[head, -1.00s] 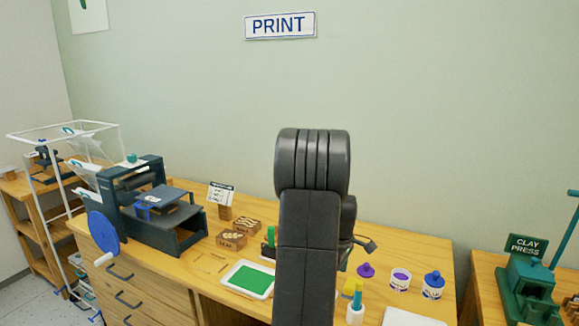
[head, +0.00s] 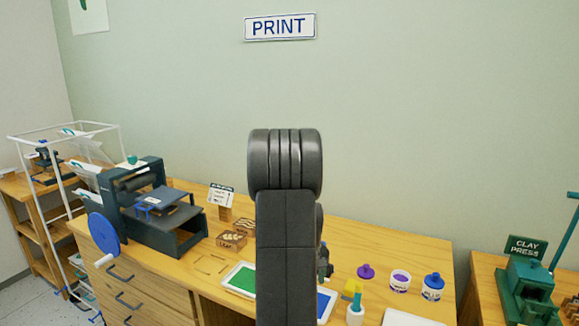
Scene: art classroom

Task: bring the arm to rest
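My arm (head: 286,240) stands upright in the middle of the head view, in front of the wooden print table. Its dark links hide part of the tabletop. Only a small part of my gripper (head: 325,262) shows past the right edge of the arm, above the table. Its fingers are mostly hidden, so I cannot tell whether it is open or shut or holds anything.
A printing press (head: 150,212) with a blue wheel stands at the table's left. A green ink tray (head: 232,283) and a blue one (head: 325,303) flank my arm. Jars (head: 433,286) and a bottle (head: 356,306) stand right. A clay press (head: 526,285) is at far right.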

